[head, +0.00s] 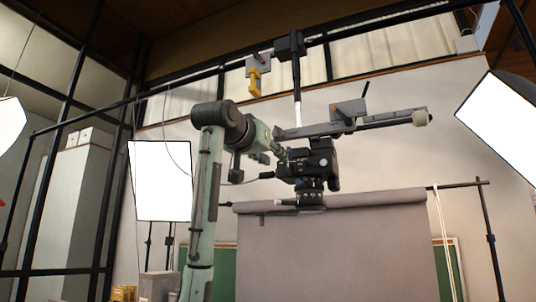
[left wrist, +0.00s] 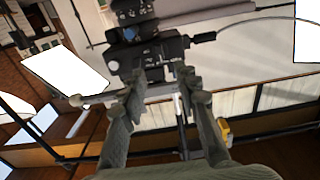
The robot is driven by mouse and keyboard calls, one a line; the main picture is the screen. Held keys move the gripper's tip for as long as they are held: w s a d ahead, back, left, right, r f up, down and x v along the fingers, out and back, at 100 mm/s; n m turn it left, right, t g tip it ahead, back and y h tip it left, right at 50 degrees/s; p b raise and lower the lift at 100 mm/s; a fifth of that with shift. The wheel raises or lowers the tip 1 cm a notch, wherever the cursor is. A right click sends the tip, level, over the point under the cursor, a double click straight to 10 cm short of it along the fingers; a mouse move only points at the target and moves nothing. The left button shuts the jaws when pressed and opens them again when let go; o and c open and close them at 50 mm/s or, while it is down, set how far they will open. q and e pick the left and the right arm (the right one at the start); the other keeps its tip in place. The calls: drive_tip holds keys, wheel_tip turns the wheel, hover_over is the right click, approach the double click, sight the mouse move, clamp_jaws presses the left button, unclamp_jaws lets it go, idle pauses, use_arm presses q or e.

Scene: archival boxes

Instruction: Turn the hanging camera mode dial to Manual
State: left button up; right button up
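A black camera (head: 322,157) hangs under a rail in the middle of the head view. In the left wrist view the camera (left wrist: 150,47) is just beyond my fingers. I cannot clearly make out its mode dial or the dial's setting. My left gripper (head: 279,150) is at the left side of the camera, near its upper part. In the left wrist view the two fingers of my left gripper (left wrist: 161,78) are spread, with the camera's near part between or just past the tips. I cannot tell if they touch it. My right gripper is not in view.
The overhead rail (head: 350,126) and a vertical pole (head: 297,90) are close to my left gripper. A yellow clamp (head: 255,82) hangs above. A grey backdrop (head: 335,255) stands below and behind. White light panels (head: 162,180) stand at both sides. A cable runs from the camera.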

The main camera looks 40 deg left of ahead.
use_arm(q)
drive_tip(key=shift+v, duration=1.45)
drive_tip(key=shift+f, duration=0.1)
